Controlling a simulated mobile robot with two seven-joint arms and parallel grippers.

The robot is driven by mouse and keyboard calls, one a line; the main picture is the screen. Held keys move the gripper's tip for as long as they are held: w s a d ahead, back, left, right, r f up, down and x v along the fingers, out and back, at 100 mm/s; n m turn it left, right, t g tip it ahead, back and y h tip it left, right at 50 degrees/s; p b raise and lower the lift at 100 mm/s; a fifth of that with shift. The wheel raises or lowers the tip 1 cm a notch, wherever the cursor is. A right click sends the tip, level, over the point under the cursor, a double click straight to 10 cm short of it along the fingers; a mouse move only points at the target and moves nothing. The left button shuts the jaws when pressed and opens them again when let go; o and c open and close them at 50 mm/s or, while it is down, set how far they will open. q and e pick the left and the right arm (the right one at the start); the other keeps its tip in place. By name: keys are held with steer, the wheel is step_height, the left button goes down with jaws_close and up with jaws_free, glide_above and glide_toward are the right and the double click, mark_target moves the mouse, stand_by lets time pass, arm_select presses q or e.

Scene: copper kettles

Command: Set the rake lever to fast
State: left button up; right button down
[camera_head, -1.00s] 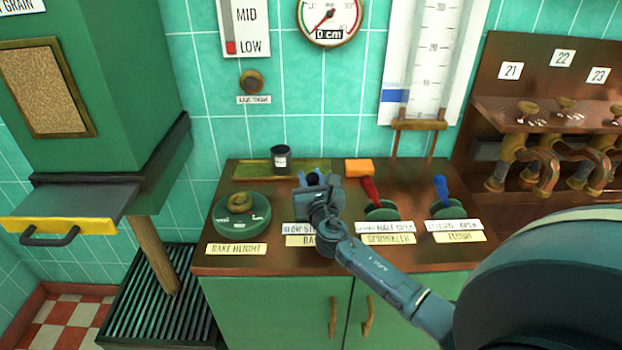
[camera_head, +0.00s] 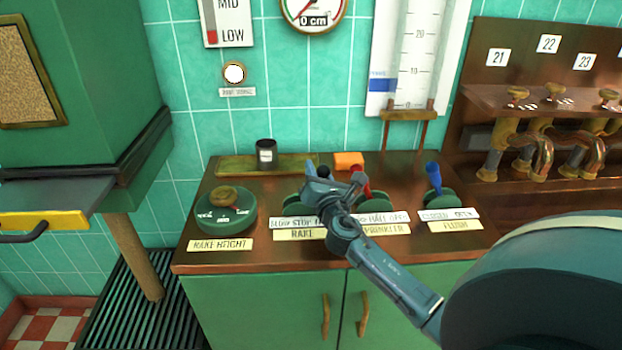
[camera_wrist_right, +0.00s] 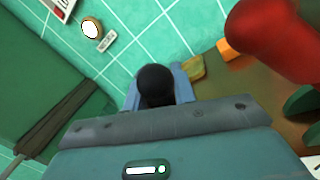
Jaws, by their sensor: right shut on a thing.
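The rake lever's black knob (camera_head: 323,172) shows at the fingers of my right gripper (camera_head: 325,182), above the rake label (camera_head: 300,234). The lever appears to lean right, but its shaft is mostly hidden by the gripper. The position plate (camera_head: 297,223) reads slow and stop from the left; its right end is covered. In the right wrist view the black knob (camera_wrist_right: 155,85) sits between the fingers, and my right gripper (camera_wrist_right: 158,92) is shut on it. My left gripper is not in view.
The red sprinkler lever (camera_head: 362,183) stands close right of the gripper, partly covered by it. The blue flush lever (camera_head: 433,177) is farther right. The rake height dial (camera_head: 226,210) is at left. A dark jar (camera_head: 266,153) and orange block (camera_head: 349,160) stand behind. A wall lamp (camera_head: 234,73) glows white.

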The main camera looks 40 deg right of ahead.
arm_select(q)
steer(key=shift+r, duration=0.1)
arm_select(e)
steer(key=shift+f, duration=0.1)
steer(key=c, duration=1.3)
jaws_free()
steer(key=shift+s+d, duration=0.1)
steer(key=shift+c, duration=0.2)
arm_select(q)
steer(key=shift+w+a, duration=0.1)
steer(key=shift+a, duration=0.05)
arm_select(e)
steer(key=shift+o, duration=0.9)
steer(key=b+v, duration=0.1)
steer(key=v, duration=1.1)
steer(key=shift+s, duration=0.15)
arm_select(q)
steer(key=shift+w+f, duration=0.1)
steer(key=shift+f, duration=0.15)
arm_select(e)
steer(key=shift+s+a, duration=0.3)
steer(key=shift+s, duration=0.05)
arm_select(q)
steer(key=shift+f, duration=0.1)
